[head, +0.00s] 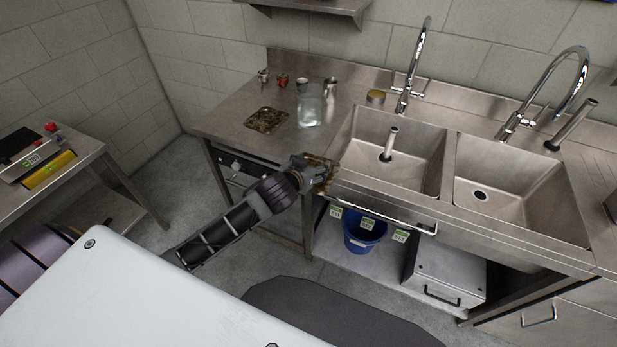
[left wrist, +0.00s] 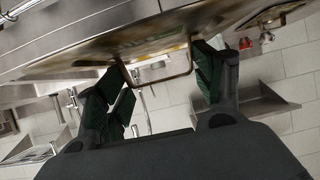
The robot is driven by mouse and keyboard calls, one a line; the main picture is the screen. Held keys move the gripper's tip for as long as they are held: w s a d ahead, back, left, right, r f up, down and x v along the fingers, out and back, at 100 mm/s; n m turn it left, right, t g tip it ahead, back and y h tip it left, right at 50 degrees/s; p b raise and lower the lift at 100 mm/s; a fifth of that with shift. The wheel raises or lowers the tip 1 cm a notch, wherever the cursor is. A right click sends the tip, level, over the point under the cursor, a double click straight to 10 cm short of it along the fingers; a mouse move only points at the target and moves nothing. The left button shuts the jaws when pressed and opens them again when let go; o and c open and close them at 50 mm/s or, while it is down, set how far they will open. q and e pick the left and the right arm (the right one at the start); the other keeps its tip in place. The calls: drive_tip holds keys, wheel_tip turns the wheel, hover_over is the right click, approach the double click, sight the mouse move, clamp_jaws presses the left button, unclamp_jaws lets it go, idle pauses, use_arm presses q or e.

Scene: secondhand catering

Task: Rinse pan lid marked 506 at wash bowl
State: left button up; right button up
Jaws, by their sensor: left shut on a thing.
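My left gripper (head: 314,170) is at the front rim of the left sink. It is shut on a brown-stained metal pan lid (head: 327,162), mostly hidden behind the gripper. In the left wrist view, the lid's stained surface (left wrist: 115,47) is close above the fingers, and its wire loop handle (left wrist: 163,80) lies between them. I cannot read a number on it. The left sink bowl (head: 359,136) has an upright pipe (head: 390,143) in it; the right bowl (head: 513,192) is empty, with an open drain. My right gripper is not in view.
A stained flat piece (head: 266,120), a clear container (head: 310,108) and small pots stand left of the sinks. Two tall taps (head: 412,70) rise behind the bowls. A blue bucket (head: 364,233) and metal box (head: 447,272) sit below. A side table (head: 85,160) is at left.

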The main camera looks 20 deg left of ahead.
use_arm(q)
drive_tip(key=shift+w+d+r+m+g+h+p, duration=0.3)
drive_tip(key=shift+w+d+r+g+p, duration=0.55)
drive_tip(key=shift+w+r, duration=2.85)
drive_tip(key=shift+w+d+r+m+g+h+p, duration=0.4)
drive_tip(key=shift+w+r+p, duration=1.05)
drive_tip(key=shift+r, duration=4.15)
drive_tip(key=shift+w+d+r+m+g+p, duration=0.3)
drive_tip(key=shift+w+d+r+p, duration=0.5)
drive_tip(key=shift+w+r, duration=3)
drive_tip(key=s+f+m+g, duration=0.1)
drive_tip(key=s+f, duration=0.2)
drive_tip(key=f, duration=0.4)
drive_tip(key=s+f+m+g+h, duration=0.1)
drive_tip(key=s+f, duration=0.2)
drive_tip(key=f, duration=0.4)
drive_tip(key=s+f+g, duration=0.1)
drive_tip(key=s+f, duration=0.2)
drive_tip(key=f, duration=0.4)
drive_tip(key=shift+s+d+f+m, duration=0.1)
drive_tip(key=shift+d+f+m, duration=0.1)
drive_tip(key=shift+f+m, duration=0.2)
drive_tip(key=shift+s+a+f+m+g+h, duration=0.1)
drive_tip(key=shift+s+f+m+g+h, duration=0.1)
drive_tip(key=shift+s+m+g+h, duration=0.25)
drive_tip(key=shift+s+a+f, duration=0.1)
drive_tip(key=shift+s, duration=0.05)
drive_tip(key=shift+m+g+y, duration=0.25)
drive_tip(key=shift+m+g, duration=0.1)
drive_tip(key=shift+g, duration=0.05)
